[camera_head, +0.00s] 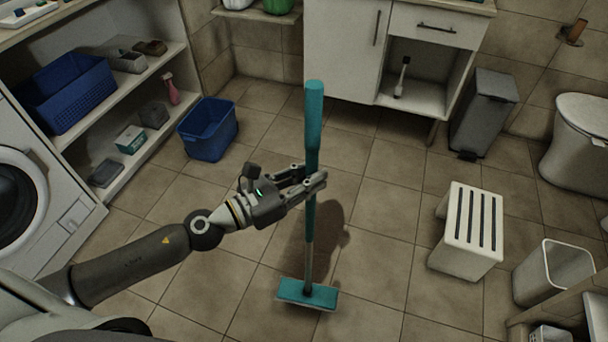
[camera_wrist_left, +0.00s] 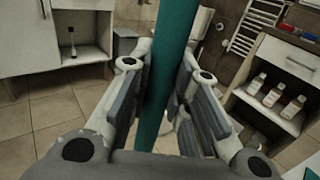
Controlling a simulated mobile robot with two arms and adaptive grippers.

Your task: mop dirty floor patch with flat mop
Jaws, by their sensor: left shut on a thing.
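The flat mop has a teal handle (camera_head: 313,130) and a teal rectangular head (camera_head: 307,294). It stands nearly upright, with its head low at the floor; I cannot tell whether the head touches the tiles. My left gripper (camera_head: 306,183) is shut on the handle around its middle. The handle also shows between the two fingers in the left wrist view (camera_wrist_left: 168,75). The tiled floor (camera_head: 375,240) has brownish shading, and a dark shadow lies right of the mop. I cannot make out a distinct dirty patch. My right gripper is not in view.
A grey pedal bin (camera_head: 484,112) and toilet (camera_head: 580,140) are at the back right. A blue basket (camera_head: 208,130) stands by the left shelves. The floor around the mop head is clear.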

